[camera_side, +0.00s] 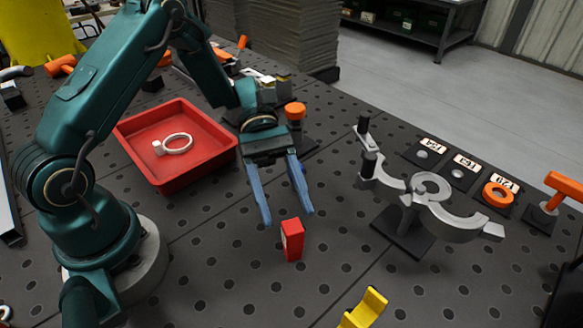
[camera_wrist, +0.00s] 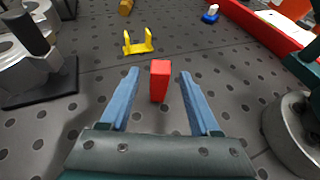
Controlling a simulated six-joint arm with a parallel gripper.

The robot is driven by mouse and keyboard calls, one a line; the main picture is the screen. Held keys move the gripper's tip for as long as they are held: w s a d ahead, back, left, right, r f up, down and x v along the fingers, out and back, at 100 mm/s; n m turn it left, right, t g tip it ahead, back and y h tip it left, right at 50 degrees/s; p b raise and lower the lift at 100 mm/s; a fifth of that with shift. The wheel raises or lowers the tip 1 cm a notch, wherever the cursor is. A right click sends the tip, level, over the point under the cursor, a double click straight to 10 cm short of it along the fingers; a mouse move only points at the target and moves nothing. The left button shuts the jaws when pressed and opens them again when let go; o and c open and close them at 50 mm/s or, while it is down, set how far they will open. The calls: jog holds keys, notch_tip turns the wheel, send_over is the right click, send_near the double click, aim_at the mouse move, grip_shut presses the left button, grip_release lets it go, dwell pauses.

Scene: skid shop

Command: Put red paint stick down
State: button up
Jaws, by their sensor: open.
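The red paint stick (camera_side: 292,240) is a short red block standing upright on the dark perforated table. In the wrist view the red paint stick (camera_wrist: 160,82) stands just beyond and between the two blue fingertips. My gripper (camera_side: 289,217) is open and empty, its blue fingers pointing down toward the stick. In the wrist view my gripper (camera_wrist: 159,74) shows a clear gap on each side of the stick, and neither finger appears to touch it.
A red tray (camera_side: 130,147) holding a pale ring part lies left of my gripper. A grey curved fixture (camera_side: 445,222) stands to the right. A yellow bracket (camera_side: 364,308) lies in front; it also shows in the wrist view (camera_wrist: 138,47). Labelled plates (camera_side: 460,172) sit at the far right.

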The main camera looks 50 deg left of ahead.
jog(key=v, duration=0.8)
jog(key=s+a+r+m+t+y, duration=0.1)
jog(key=s+r+m+t+y, duration=0.6)
jog(key=s+m+t+y, duration=0.3)
jog(key=m+y, duration=0.2)
jog(key=m, duration=0.1)
jog(key=shift+s+a+t+y, duration=0.2)
jog(key=shift+a+t+y, duration=0.1)
jog(key=shift+a, duration=0.05)
dwell(0.8)
